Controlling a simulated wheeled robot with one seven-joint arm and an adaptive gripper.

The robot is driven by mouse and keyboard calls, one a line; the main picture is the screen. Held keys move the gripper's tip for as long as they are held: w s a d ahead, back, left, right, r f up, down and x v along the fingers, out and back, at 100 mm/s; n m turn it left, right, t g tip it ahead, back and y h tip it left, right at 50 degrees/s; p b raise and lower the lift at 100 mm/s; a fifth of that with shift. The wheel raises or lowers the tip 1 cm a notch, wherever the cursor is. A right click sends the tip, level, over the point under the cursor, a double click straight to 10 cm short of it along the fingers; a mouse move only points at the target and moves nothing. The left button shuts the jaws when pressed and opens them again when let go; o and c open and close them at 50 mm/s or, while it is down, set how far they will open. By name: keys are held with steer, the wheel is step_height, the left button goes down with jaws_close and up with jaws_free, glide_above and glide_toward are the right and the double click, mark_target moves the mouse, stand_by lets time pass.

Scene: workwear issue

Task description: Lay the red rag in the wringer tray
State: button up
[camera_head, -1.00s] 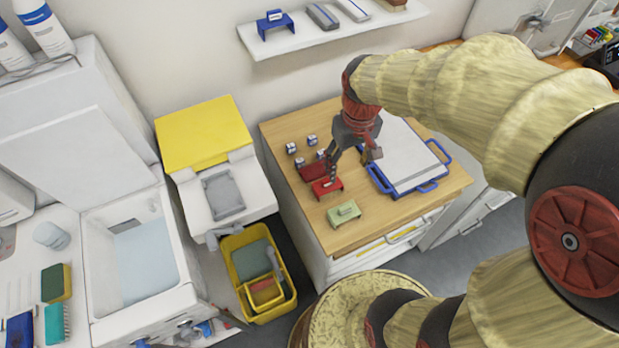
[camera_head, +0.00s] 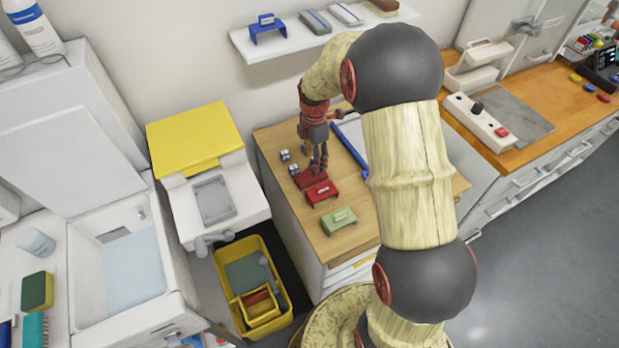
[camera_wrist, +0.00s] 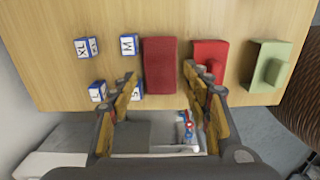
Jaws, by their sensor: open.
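A dark red folded rag (camera_head: 309,178) lies flat on the wooden top; it also shows in the wrist view (camera_wrist: 160,52). My gripper (camera_head: 319,168) is open above it, pointing down. In the wrist view my fingers (camera_wrist: 158,75) stand apart on either side of the rag's near part, with nothing held; whether they touch it I cannot tell. A yellow bucket (camera_head: 226,270) stands on the floor left of the cabinet. A smaller yellow tray (camera_head: 246,312) sits in its near part, with something reddish inside, probably the wringer tray.
A blue-edged white board (camera_head: 350,145) is behind my arm. A white sink (camera_head: 122,262) stands at left.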

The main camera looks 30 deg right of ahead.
mark_target(310, 175)
steer(key=f+b, duration=0.1)
steer(key=f, duration=0.4)
steer(key=a+f+b, duration=0.1)
steer(key=f, duration=0.1)
steer(key=shift+f+b, duration=0.15)
steer(key=shift+b, duration=0.15)
steer(key=shift+c, duration=0.2)
steer(key=c, duration=0.7)
steer(key=shift+c, duration=0.8)
